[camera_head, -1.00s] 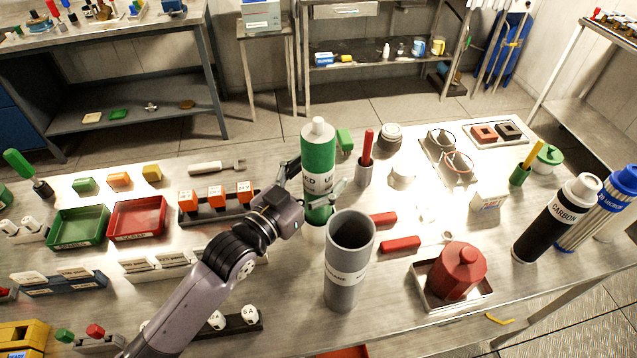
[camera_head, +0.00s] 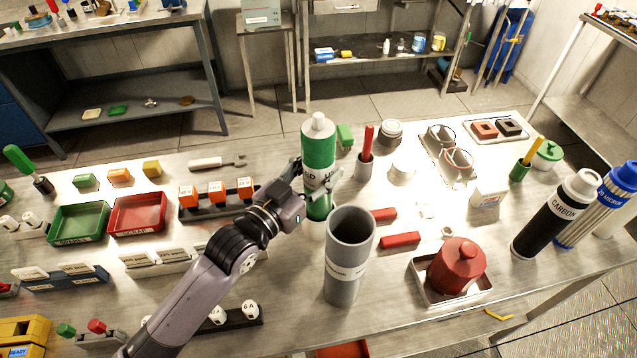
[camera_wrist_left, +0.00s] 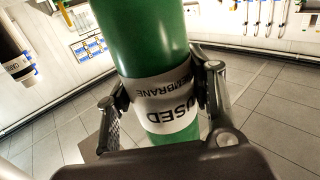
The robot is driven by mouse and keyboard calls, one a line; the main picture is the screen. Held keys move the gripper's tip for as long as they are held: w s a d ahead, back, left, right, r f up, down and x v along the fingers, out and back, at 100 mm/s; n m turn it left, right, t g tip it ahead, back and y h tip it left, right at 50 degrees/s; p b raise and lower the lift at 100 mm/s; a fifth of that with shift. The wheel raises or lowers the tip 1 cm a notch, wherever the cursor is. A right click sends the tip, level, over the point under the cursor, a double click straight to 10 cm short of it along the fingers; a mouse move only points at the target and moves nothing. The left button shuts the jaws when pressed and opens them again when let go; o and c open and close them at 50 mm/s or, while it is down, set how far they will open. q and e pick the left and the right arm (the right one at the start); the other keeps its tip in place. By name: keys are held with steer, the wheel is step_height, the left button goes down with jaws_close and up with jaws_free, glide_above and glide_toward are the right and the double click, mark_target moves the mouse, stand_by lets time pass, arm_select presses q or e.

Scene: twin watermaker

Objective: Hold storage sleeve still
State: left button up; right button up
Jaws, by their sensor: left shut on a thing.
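The grey open-topped storage sleeve (camera_head: 345,287) stands upright on the table in the head view, empty-looking, with a white label too small to read. A green cylinder with a white cap (camera_head: 318,150) stands upright just behind and left of it. The cylinder also fills the middle of the left wrist view (camera_wrist_left: 145,40), its label reading "USED MEMBRANE" upside down. My left gripper (camera_head: 309,186) is shut on the green cylinder around its label, one finger on each side. It does not touch the sleeve. My right gripper is out of view.
A red lidded pot in a tray (camera_head: 459,271) and red blocks (camera_head: 400,240) lie right of the sleeve. A black carbon cylinder (camera_head: 556,215) leans at the right. A rack of orange blocks (camera_head: 217,192) is left of the gripper. Small bare table patches surround the sleeve.

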arm_select(q)
steer(key=c, duration=0.5)
steer(key=shift+r, duration=0.1)
jaws_close()
